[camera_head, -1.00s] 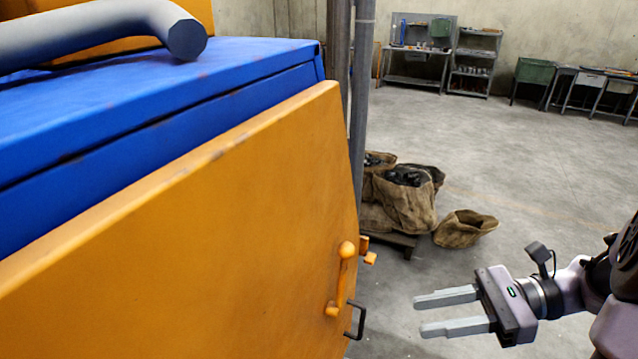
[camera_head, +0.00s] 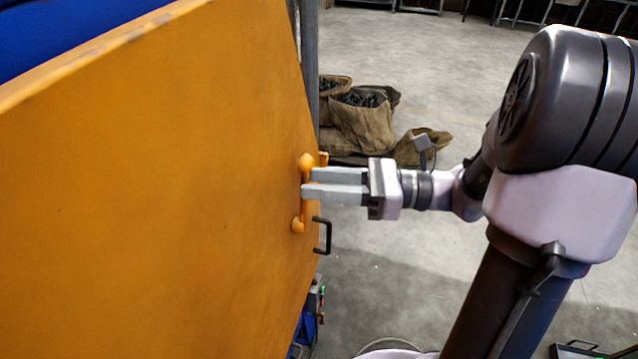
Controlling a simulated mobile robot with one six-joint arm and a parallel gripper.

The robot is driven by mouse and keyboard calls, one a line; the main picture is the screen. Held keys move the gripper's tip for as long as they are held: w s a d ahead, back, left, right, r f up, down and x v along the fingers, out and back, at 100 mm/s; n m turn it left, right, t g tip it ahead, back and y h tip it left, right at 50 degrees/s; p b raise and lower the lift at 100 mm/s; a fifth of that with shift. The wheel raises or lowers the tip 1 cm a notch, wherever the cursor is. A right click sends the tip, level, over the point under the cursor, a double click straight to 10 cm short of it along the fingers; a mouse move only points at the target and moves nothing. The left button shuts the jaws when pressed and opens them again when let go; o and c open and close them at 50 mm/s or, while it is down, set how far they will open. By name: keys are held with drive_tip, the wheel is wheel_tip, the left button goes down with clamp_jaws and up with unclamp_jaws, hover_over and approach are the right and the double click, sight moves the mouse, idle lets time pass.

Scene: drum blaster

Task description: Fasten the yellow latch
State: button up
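The yellow latch (camera_head: 305,163) is an orange-yellow handle with a rounded knob at its top and a lower end (camera_head: 298,225), on the outer face of the orange door panel (camera_head: 160,170), near its right edge. A small orange catch piece (camera_head: 323,159) shows just right of the knob. My gripper (camera_head: 307,184) points left, its two grey fingertips at the middle of the latch handle and overlapping it in the picture.
A black pull handle (camera_head: 323,235) sits just below the latch on the panel's edge. A grey post (camera_head: 309,60) stands behind the panel. Brown sacks (camera_head: 362,122) lie on the floor behind my gripper. Open concrete floor (camera_head: 450,75) extends behind and right.

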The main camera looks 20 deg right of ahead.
clamp_jaws()
idle(1.5)
